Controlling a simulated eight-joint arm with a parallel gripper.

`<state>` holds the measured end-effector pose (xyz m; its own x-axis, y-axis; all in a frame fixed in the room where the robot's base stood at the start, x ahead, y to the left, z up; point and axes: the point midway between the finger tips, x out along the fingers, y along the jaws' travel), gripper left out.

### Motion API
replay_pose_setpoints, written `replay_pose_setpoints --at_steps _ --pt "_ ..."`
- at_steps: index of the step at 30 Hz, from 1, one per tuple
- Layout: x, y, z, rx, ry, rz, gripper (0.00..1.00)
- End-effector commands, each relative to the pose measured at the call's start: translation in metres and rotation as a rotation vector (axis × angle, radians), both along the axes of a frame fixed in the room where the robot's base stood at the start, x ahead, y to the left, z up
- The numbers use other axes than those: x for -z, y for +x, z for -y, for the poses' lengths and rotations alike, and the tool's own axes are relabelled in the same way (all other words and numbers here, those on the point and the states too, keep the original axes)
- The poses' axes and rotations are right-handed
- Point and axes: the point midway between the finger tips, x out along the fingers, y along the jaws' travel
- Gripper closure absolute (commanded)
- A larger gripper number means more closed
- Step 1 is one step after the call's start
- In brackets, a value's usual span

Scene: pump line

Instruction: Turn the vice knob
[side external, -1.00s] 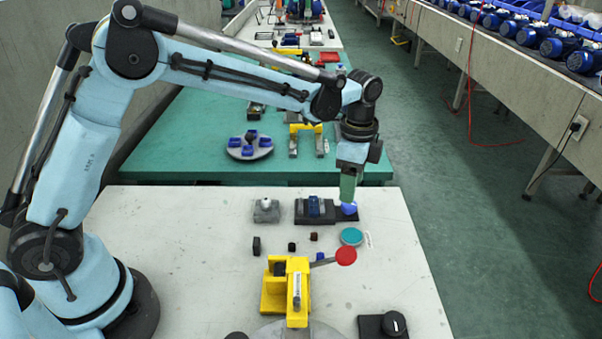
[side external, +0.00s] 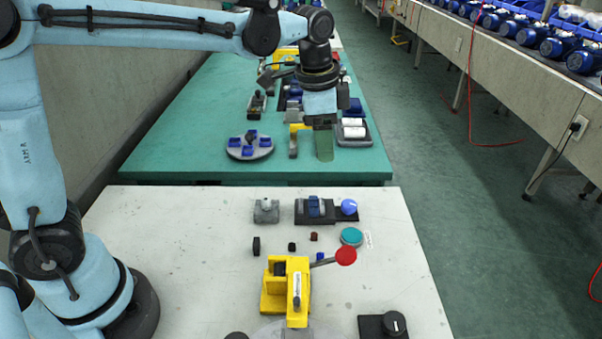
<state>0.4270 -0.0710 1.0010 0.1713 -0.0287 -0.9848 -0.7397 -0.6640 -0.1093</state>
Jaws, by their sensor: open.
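A small vice with a black base (side external: 327,219) sits near the far edge of the white table. A blue block (side external: 314,207) stands between its jaws. The round blue vice knob (side external: 348,207) is at its right end, with a pale mark on its face. My gripper (side external: 324,158) hangs pointing down, high above and clear of the knob, seen against the green table behind. Its greenish fingers are open, with nothing seen between them; the near finger hides most of the far one. The knob is fully in view and nothing touches it.
A yellow press (side external: 287,285) with a red-ended lever (side external: 346,256) stands in front. A teal disc (side external: 351,237), small dark blocks, a grey fixture (side external: 266,210) and a black dial (side external: 393,324) are on the white table (side external: 170,245). Its left part is clear.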

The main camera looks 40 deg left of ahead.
Motion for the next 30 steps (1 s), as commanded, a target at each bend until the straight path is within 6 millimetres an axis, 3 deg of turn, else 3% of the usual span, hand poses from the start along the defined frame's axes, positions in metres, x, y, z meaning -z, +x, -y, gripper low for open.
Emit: replay_pose_setpoints --at_steps 15,30 --pt "-0.009 -0.047 -0.029 -0.268 -0.073 0.136 0.40" --pt "0.000 -0.092 -0.051 -0.517 -0.166 0.264 0.40"
